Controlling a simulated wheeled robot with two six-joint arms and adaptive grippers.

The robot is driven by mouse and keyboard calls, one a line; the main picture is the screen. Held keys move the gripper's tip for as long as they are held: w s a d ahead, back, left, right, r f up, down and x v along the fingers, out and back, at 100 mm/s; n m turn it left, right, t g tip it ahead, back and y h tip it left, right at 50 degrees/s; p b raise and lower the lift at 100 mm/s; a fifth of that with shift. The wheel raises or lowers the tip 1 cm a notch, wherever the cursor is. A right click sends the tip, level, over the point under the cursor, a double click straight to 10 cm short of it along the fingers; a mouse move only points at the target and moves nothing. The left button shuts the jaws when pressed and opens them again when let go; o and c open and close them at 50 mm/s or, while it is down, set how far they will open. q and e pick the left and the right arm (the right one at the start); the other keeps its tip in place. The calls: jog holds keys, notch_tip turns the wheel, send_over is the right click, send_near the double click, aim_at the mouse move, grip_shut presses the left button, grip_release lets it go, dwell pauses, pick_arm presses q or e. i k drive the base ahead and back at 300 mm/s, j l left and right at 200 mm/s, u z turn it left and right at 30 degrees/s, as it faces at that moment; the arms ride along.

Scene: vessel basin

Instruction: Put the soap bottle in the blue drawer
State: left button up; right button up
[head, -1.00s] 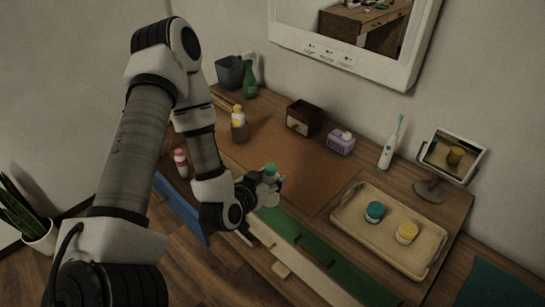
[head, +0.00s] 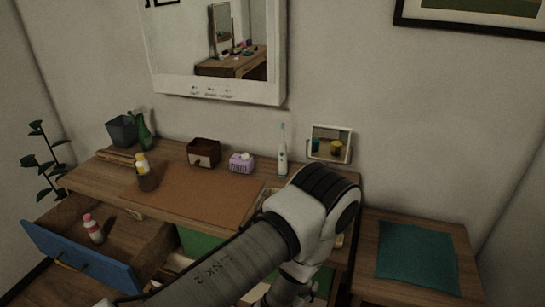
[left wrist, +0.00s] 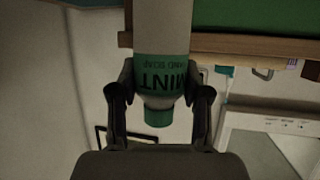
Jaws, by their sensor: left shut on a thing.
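My left gripper (left wrist: 160,78) is shut on a white bottle (left wrist: 162,104) with a green band reading MINT and a green cap. The wrist view is upside down against the room, so the bottle is cap up. In the head view my left arm hides the gripper and bottle. The blue drawer (head: 84,258) is pulled open at the left of the desk. My right gripper is not in view.

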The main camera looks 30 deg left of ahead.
aim_at(120, 257)
jog(key=k+j+z, duration=0.1)
jog(key=j+z, duration=0.3)
jog(key=k+j+z, duration=0.2)
jog(key=j+z, duration=0.2)
jog(key=k+j+z, duration=0.2)
jog(key=z, duration=0.2)
jog(key=k+j+z, duration=0.25)
jog(key=z, duration=0.15)
jog(key=k+j+z, duration=0.2)
jog(key=z, duration=0.2)
jog(key=k+j, duration=0.2)
jog(key=k, duration=0.5)
jog(key=k+j+z, duration=0.1)
jog(key=k, duration=0.6)
jog(key=k+j, duration=0.25)
jog(key=k, duration=0.45)
